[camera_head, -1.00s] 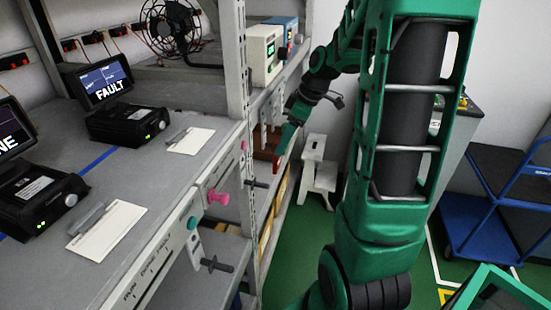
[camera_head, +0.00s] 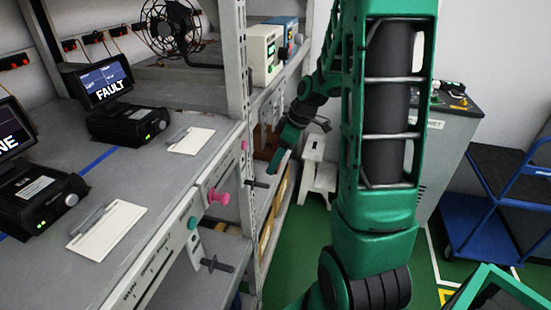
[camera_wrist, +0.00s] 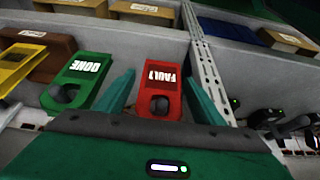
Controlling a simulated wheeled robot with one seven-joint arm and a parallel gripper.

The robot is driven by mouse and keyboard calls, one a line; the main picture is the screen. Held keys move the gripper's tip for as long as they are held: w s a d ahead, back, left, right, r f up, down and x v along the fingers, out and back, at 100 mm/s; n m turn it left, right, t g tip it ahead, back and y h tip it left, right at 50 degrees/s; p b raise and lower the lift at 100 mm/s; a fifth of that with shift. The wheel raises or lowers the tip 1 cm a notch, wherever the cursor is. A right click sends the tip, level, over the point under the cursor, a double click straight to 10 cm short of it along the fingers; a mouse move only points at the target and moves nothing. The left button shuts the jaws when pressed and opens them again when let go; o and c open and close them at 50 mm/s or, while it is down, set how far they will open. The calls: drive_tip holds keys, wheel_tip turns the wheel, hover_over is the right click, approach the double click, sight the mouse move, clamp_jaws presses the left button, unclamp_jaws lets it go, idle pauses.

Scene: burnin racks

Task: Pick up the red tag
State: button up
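The red tag (camera_wrist: 161,80) marked FAULT shows in the wrist view, its lettering upside down, with a dark round knob or hole near its lower end. My gripper (camera_wrist: 160,84) is open, with one green finger to each side of the red tag. I see a gap on both sides and cannot tell how deep the tag lies between the fingers. In the head view my gripper (camera_head: 275,163) points down beside the rack's front edge, and the red tag cannot be made out there.
A green DONE tag (camera_wrist: 80,78) sits just left of the left finger, with a yellow tag (camera_wrist: 20,66) farther left. A perforated rack post (camera_wrist: 205,70) stands close on the right. A step stool (camera_head: 318,172) and a blue cart (camera_head: 480,215) stand on the floor.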

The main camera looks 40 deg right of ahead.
drive_tip(key=c, duration=1)
drive_tip(key=shift+r, duration=0.1)
drive_tip(key=shift+r, duration=0.45)
drive_tip(key=shift+s+d+r, duration=0.15)
drive_tip(key=shift+r, duration=0.15)
drive_tip(key=s+d, duration=1)
drive_tip(key=s, duration=0.4)
drive_tip(key=shift+d+r, duration=0.15)
drive_tip(key=shift+d, duration=0.25)
drive_tip(key=shift+r, duration=0.35)
